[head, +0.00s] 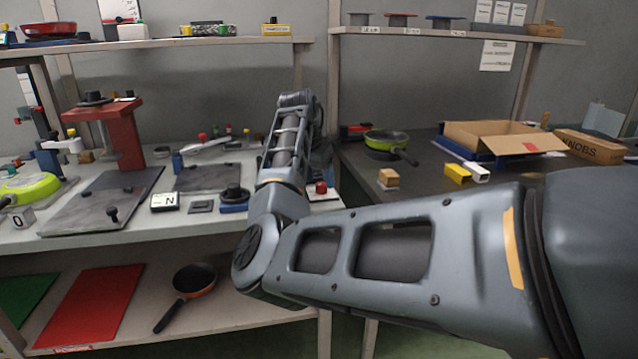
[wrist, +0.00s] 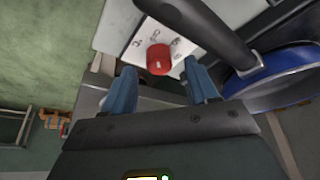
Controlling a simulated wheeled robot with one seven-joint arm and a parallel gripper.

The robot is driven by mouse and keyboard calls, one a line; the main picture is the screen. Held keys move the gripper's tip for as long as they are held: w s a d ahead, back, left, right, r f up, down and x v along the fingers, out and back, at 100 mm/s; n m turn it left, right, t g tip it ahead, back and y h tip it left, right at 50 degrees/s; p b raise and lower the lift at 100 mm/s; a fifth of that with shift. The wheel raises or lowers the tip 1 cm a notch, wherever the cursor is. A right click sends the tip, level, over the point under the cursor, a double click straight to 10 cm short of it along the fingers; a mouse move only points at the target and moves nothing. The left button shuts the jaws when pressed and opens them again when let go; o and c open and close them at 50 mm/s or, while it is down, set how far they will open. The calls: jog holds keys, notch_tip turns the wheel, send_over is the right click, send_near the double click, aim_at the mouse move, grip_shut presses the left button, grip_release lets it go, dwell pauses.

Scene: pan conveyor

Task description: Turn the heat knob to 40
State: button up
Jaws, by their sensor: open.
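The heat knob is a red knob (wrist: 158,60) on a white panel (wrist: 118,28) with dark markings around it in the wrist view. The red knob also shows in the head view (head: 320,188), on the right end of the left bench. My gripper (wrist: 160,68) is open, its two blue fingers apart on the left and right of the knob's near side. I cannot tell whether either finger touches it. The markings are too small to read for a setting. In the head view my arm hides most of the area around the gripper.
A blue pan (wrist: 285,75) lies right of the knob in the wrist view, its dark handle (wrist: 215,28) reaching across beside the panel, close to the right finger. A green pan (head: 386,139) and an open cardboard box (head: 500,137) stand on the right bench.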

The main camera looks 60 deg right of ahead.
jog(key=shift+x, duration=0.95)
jog(key=c, duration=1)
jog(key=shift+r, duration=0.1)
jog(key=shift+c, duration=0.2)
